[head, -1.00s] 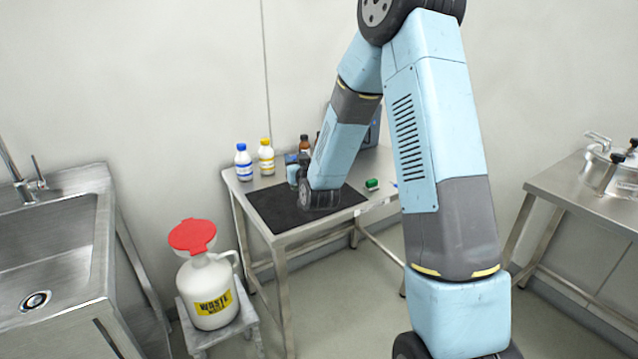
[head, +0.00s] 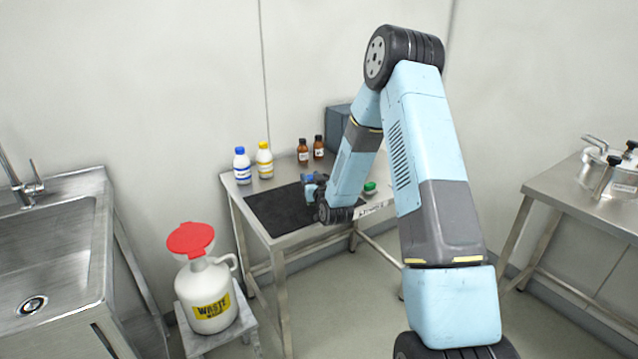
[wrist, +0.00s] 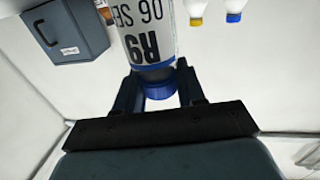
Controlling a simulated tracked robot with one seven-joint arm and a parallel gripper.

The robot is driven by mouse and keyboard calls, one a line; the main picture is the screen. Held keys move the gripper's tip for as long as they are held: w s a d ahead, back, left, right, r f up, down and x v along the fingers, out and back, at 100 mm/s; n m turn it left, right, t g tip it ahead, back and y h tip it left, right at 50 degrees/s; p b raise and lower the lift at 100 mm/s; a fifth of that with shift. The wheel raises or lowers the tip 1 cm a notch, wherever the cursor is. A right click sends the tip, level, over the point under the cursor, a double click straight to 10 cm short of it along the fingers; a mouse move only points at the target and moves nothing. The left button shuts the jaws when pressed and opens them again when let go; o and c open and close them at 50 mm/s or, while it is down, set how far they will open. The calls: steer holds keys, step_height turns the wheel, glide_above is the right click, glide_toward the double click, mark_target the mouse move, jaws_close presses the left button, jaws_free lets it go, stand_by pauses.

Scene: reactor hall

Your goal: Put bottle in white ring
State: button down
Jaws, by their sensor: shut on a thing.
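My gripper (wrist: 158,84) is shut on a bottle (wrist: 148,35) in the wrist view. The bottle is white with a label reading "R9" and has a blue cap (wrist: 157,90) between the fingers. The wrist picture is upside down, so the cap end is at the top. In the head view my gripper (head: 314,190) is over the right part of the dark mat on the steel table, with a small blue spot at it; my arm hides part of the table. I cannot make out a white ring in either view.
On the table (head: 238,195) stand a blue-capped bottle (head: 242,167), a yellow-capped bottle (head: 264,162), two brown bottles (head: 303,152) and a blue-grey box (head: 340,120). A green item (head: 370,187) lies right of my forearm. The mat (head: 275,210) is otherwise bare.

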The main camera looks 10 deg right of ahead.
steer(key=shift+f, duration=0.85)
steer(key=c, duration=0.7)
jaws_free()
steer(key=shift+o, duration=0.2)
